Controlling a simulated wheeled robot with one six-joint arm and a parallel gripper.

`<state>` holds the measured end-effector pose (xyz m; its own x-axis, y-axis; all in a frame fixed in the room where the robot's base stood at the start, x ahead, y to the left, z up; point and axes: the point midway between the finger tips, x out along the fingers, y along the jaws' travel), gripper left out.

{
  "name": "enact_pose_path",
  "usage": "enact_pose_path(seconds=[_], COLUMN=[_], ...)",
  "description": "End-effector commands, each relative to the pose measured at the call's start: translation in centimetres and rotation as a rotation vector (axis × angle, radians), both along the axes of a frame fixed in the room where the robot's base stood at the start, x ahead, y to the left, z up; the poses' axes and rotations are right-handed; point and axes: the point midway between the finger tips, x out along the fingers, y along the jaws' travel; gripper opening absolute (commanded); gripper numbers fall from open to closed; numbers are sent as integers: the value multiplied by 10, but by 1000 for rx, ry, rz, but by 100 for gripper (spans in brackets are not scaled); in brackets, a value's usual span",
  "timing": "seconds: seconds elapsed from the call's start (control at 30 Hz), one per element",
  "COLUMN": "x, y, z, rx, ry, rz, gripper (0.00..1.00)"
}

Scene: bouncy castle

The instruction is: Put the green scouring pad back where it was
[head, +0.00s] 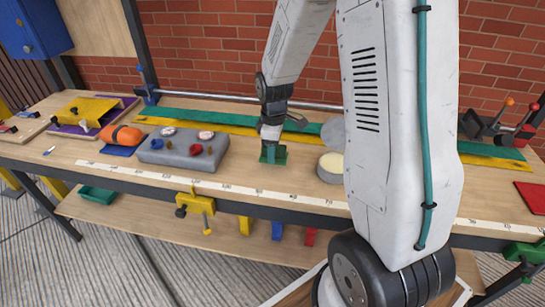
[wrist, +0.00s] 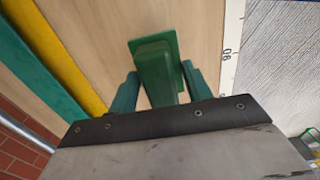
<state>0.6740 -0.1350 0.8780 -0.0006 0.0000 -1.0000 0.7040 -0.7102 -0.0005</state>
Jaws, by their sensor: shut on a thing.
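The green scouring pad (wrist: 154,52) shows in the wrist view as a green block with a raised grip on a flat base, between the two teal fingers of my gripper (wrist: 159,74). The fingers are shut on its raised part. In the head view my gripper (head: 271,148) points down at the middle of the workbench (head: 235,186), with the green pad (head: 280,158) at its tip. The pad is at or close to the bench top; I cannot tell whether it touches. My fingers hide part of it.
A grey block (head: 180,152) with knobs lies left of my gripper, beside an orange item (head: 123,135). A round tin (head: 329,168) with a cream top stands just right. Green and yellow strips (head: 220,127) run behind. A measuring strip (head: 200,179) lines the front edge.

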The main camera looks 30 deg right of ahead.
Motion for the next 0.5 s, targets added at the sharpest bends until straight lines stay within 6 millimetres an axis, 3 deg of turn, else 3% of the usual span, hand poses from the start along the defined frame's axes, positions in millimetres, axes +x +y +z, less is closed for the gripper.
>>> enact_pose_path(seconds=[0.27, 0.5], x=[4, 5], y=[1, 1], z=[-34, -36], rx=[1, 0], ry=[2, 0], rz=[0, 0], gripper=[28, 28])
